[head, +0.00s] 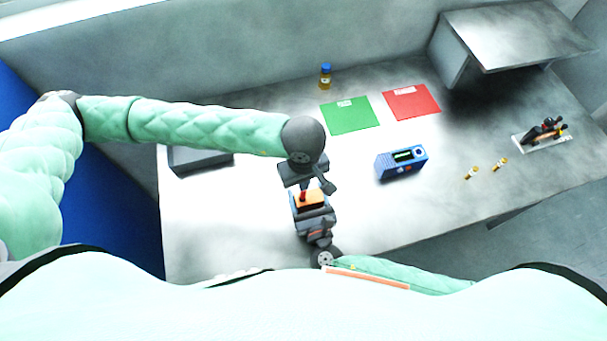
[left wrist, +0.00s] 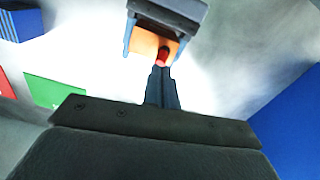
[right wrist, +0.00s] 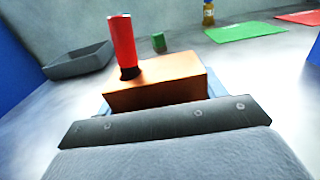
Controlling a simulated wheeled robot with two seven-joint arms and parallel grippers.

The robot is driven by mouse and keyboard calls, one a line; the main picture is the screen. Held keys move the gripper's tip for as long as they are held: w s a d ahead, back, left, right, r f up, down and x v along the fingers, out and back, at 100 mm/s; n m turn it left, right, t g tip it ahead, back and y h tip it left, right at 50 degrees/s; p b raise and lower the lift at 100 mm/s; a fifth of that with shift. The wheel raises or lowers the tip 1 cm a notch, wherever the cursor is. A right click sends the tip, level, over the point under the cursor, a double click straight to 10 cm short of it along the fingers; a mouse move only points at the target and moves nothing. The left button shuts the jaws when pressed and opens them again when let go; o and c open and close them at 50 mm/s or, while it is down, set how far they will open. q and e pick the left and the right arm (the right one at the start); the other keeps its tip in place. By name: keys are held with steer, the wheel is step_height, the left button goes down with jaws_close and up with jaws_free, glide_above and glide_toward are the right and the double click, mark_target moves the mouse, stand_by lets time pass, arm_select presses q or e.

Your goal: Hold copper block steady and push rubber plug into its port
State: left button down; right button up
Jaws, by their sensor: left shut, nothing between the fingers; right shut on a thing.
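The copper block (head: 311,196) is held over the pale table between the two fingers of my right gripper (head: 315,214). In the right wrist view the block (right wrist: 160,85) looks level. A red plug (right wrist: 122,42) stands upright out of a dark port in its top, with much of its length showing. My left gripper (head: 303,185) is shut and empty, pointing down over the plug.
A grey tray (head: 200,160) lies behind my left arm. A blue device (head: 401,162), green mat (head: 350,115), red mat (head: 411,102) and small bottle (head: 325,77) stand beyond.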

arm_select(q)
steer(key=shift+f, duration=0.6)
steer(key=shift+f, duration=0.5)
steer(key=shift+r, duration=0.1)
step_height(320, 180, up, 15)
stand_by(1.1)
arm_select(e)
steer(key=o, duration=1.1)
steer(key=shift+o, duration=0.2)
